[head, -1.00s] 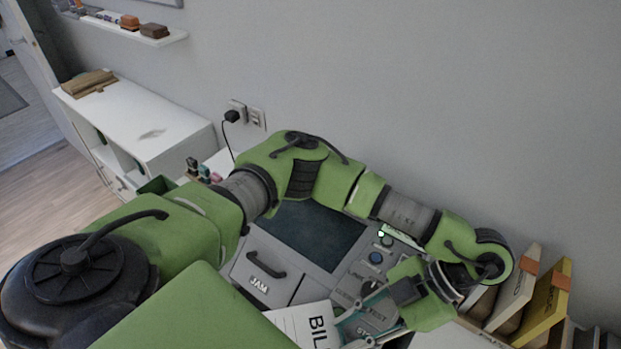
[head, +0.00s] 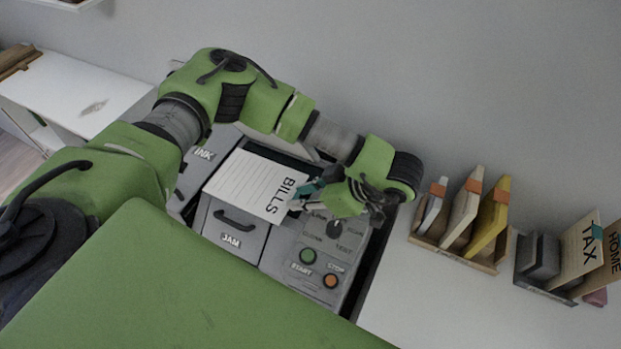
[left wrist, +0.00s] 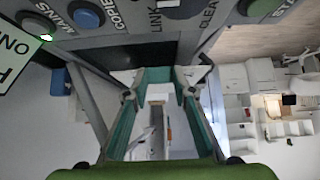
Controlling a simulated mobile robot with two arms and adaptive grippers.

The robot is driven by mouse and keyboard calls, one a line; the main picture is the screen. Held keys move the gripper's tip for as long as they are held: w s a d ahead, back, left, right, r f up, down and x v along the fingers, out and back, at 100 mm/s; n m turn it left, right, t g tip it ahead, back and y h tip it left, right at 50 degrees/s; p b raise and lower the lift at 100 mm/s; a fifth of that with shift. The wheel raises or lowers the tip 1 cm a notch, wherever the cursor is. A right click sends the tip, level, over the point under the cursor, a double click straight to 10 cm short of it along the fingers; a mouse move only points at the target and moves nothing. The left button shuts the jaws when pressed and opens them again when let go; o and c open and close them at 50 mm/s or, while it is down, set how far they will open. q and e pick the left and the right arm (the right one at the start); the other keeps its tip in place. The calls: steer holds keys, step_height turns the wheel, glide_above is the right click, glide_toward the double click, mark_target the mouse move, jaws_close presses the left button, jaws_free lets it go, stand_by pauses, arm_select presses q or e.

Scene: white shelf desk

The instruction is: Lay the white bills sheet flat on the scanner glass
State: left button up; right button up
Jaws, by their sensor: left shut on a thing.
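The white bills sheet (head: 250,185), lined and marked BILLS, lies over the dark scanner glass (head: 262,152) of the grey machine. A dark strip of glass shows along its far edge; the sheet hides the rest. Whether the sheet touches the glass, I cannot tell. My left gripper (head: 303,193) is shut on the sheet's right edge, beside the word BILLS. In the left wrist view its teal fingers (left wrist: 160,80) show, but the sheet is not clear there. My right gripper is not in view.
The machine's JAM drawer (head: 235,235) is in front of the glass. A control panel with a green START button (head: 307,256) and an orange STOP button (head: 330,281) is at the right. Folders in a rack (head: 455,257) and a TAX sheet (head: 583,255) stand further right.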

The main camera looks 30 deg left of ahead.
mark_target(312, 196)
arm_select(q)
steer(key=shift+w+f, duration=0.35)
steer(key=shift+w, duration=0.35)
steer(key=shift+w+f, duration=0.3)
steer(key=shift+w, duration=0.4)
steer(key=shift+w+a+f+p, duration=0.1)
steer(key=shift+w+f+p, duration=0.5)
steer(key=shift+w, duration=0.3)
steer(key=shift+w+f, duration=0.4)
steer(key=shift+f, duration=0.1)
steer(key=o, duration=1.1)
steer(key=shift+c, duration=0.2)
steer(key=b+v, duration=0.3)
steer(key=v, duration=0.9)
